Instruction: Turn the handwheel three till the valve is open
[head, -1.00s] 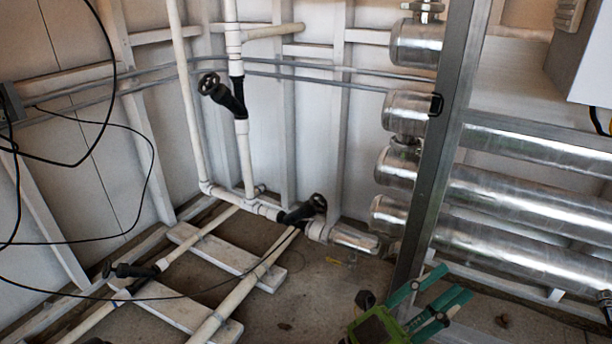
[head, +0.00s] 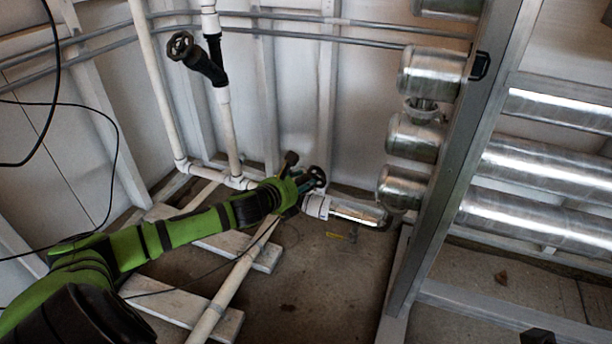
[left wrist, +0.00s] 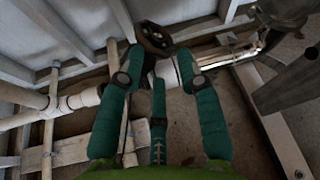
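A dark handwheel (head: 317,176) sits on a valve low by the back wall, at the end of the white pipe run. My left gripper (head: 304,183) has reached this wheel, its arm coming in from the left. In the left wrist view the teal fingers of my left gripper (left wrist: 160,62) are spread, with the handwheel (left wrist: 155,38) just beyond the fingertips, slightly left of centre. I cannot tell whether they touch. Nothing is held. The valve body is partly hidden by the gripper. No number shows on the wheel.
Another dark handwheel (head: 181,46) is on the upright pipe at upper left. Steel cylinders (head: 407,186) and a metal post (head: 452,160) stand to the right. White pipes and boards (head: 190,300) lie on the floor. A black cable (head: 115,150) hangs at left.

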